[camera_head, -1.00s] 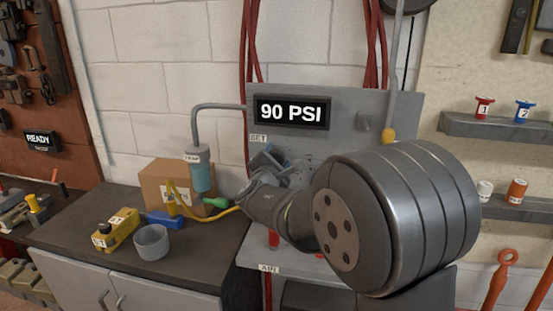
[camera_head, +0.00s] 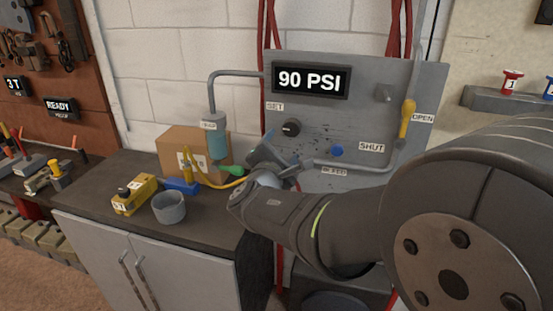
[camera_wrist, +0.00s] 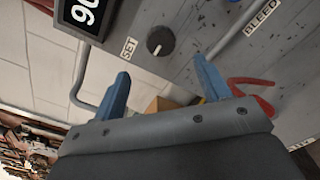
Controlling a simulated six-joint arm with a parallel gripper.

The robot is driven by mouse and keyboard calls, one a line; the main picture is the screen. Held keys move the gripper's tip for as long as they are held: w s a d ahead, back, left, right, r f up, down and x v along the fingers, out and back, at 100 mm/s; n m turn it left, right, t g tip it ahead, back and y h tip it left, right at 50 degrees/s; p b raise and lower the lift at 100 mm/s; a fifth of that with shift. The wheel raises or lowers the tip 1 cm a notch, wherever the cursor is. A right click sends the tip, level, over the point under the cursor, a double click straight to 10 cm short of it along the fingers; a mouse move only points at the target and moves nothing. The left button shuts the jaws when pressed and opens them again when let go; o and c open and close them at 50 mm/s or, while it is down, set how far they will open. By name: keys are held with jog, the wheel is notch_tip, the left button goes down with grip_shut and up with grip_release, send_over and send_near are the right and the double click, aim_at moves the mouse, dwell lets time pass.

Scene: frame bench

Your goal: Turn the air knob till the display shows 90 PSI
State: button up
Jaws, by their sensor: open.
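The display (camera_head: 311,79) on the grey panel reads 90 PSI; part of the display (camera_wrist: 86,14) shows at the top left of the wrist view. The black air knob (camera_head: 291,128) sits below the display, under the SET label. In the wrist view the knob (camera_wrist: 160,41) is in full view, with a pale mark on it. My gripper (camera_wrist: 163,75) has its two blue fingers spread wide with nothing between them. The knob is beyond the fingertips and apart from them. In the head view my gripper (camera_head: 268,150) is below and left of the knob.
A blue BLEED button (camera_head: 337,151) and a yellow lever (camera_head: 407,118) by OPEN are on the panel. A pipe runs across the panel close to my gripper. The bench at left holds a cardboard box (camera_head: 186,143), a grey cup (camera_head: 169,207) and a yellow block (camera_head: 134,195).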

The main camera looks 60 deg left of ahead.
aim_at(292, 129)
jog(key=v, duration=0.5)
jog(key=shift+w, duration=0.1)
dwell(0.4)
jog(key=x, duration=1.7)
jog(key=shift+w+a, duration=0.15)
jog(key=shift+a, duration=0.1)
jog(key=shift+d, duration=0.1)
